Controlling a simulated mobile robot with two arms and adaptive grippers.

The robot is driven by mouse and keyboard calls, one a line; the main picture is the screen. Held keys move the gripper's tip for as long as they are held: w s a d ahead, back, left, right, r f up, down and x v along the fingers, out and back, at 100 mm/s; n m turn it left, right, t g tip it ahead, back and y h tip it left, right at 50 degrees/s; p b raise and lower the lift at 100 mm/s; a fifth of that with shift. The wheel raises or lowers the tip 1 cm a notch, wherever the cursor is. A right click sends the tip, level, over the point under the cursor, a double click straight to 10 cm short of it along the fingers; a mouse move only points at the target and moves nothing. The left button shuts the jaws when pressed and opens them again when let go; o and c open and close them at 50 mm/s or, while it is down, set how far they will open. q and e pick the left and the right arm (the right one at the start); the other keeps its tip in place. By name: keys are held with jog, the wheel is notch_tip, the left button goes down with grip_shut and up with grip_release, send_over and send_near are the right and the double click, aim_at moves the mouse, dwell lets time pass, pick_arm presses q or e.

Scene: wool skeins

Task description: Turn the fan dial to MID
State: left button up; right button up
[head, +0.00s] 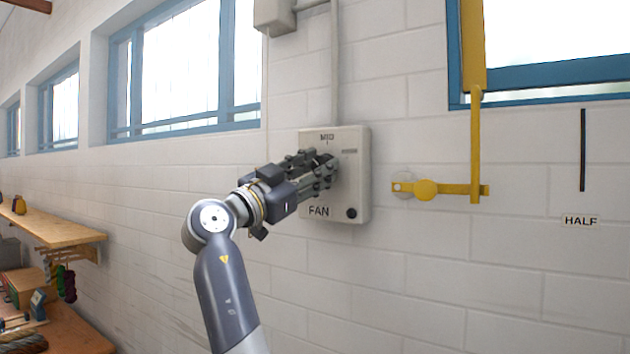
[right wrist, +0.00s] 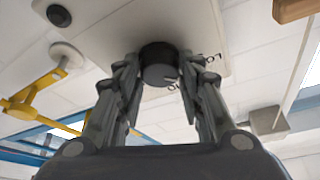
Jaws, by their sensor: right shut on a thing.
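The fan control box (head: 357,165) is a pale grey unit on the white brick wall, lettered FAN below and MID (head: 327,137) above. Its dark round dial (right wrist: 158,62) shows in the right wrist view; in the head view the gripper mostly hides it. My right gripper (head: 325,170) reaches the box from the left, its fingers on either side of the dial and shut on it. Small lettering shows beside the dial in the wrist view, partly covered by a finger. I cannot tell which mark the dial points to. My left gripper is in neither view.
A black knob (head: 352,213) sits low on the box. A yellow lever (head: 425,190) and upright bar (head: 476,140) are to its right, with a HALF label (head: 580,220) beyond. A wooden shelf (head: 45,228) is at far left. Wall below the box is clear.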

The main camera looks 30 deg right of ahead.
jog(key=m+g, duration=0.1)
jog(key=m, duration=0.1)
jog(key=shift+r+m, duration=0.15)
jog(key=shift+m, duration=0.15)
jog(key=m+g+p, duration=0.1)
jog(key=m, duration=0.2)
jog(key=shift+r+m+g+y, duration=0.15)
jog(key=shift+m+g+y, duration=0.15)
jog(key=shift+g+y, duration=0.1)
jog(key=shift+w+a+m+g+y+p, duration=0.1)
jog(key=shift+m+g+y+p, duration=0.3)
jog(key=shift+m+p, duration=0.65)
jog(key=shift+w+m+g+y+p, duration=0.15)
jog(key=shift+m+g+p, duration=0.35)
jog(key=shift+m, duration=1.05)
jog(key=shift+s, duration=0.1)
jog(key=o, duration=1)
jog(key=shift+o, duration=0.2)
jog(key=a+f, duration=0.2)
jog(key=a, duration=0.9)
jog(key=shift+s+a, duration=0.15)
jog(key=shift+a, duration=0.25)
